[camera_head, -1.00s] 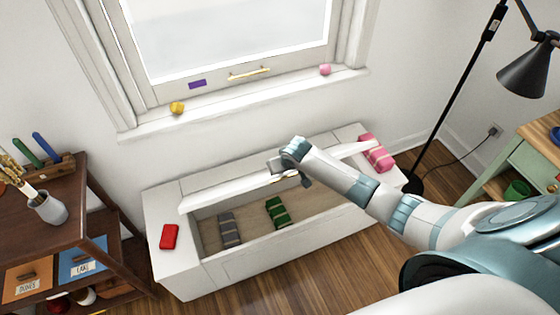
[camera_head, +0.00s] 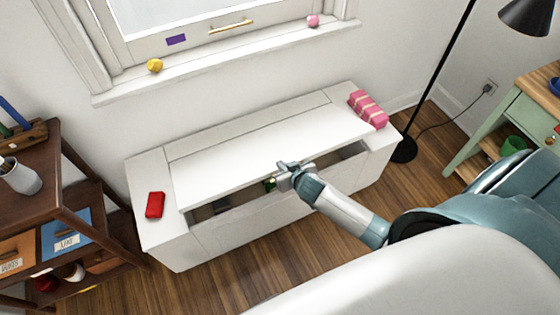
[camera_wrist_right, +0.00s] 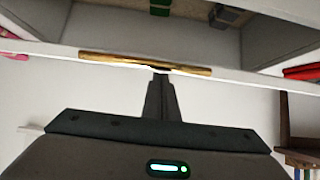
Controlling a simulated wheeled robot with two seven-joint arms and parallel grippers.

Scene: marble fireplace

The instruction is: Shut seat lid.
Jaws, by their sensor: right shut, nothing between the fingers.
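The white seat lid (camera_head: 250,150) of the window bench is partly lowered. Its front edge still stands above the bench box (camera_head: 240,240), leaving a dark gap along the front. My right gripper (camera_head: 283,174) is at the middle of the lid's front edge, with its fingers shut and empty. In the right wrist view the closed fingertips (camera_wrist_right: 158,73) are at the brass handle (camera_wrist_right: 110,59) on the lid edge; whether they touch it I cannot tell. My left gripper is out of view.
A green item (camera_head: 269,185) and a grey item (camera_head: 221,205) lie inside the bench, mostly hidden. A red item (camera_head: 155,204) lies on the left end, a pink striped bundle (camera_head: 368,109) on the right end. A dark shelf (camera_head: 75,170) stands left, a floor lamp (camera_head: 440,80) right.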

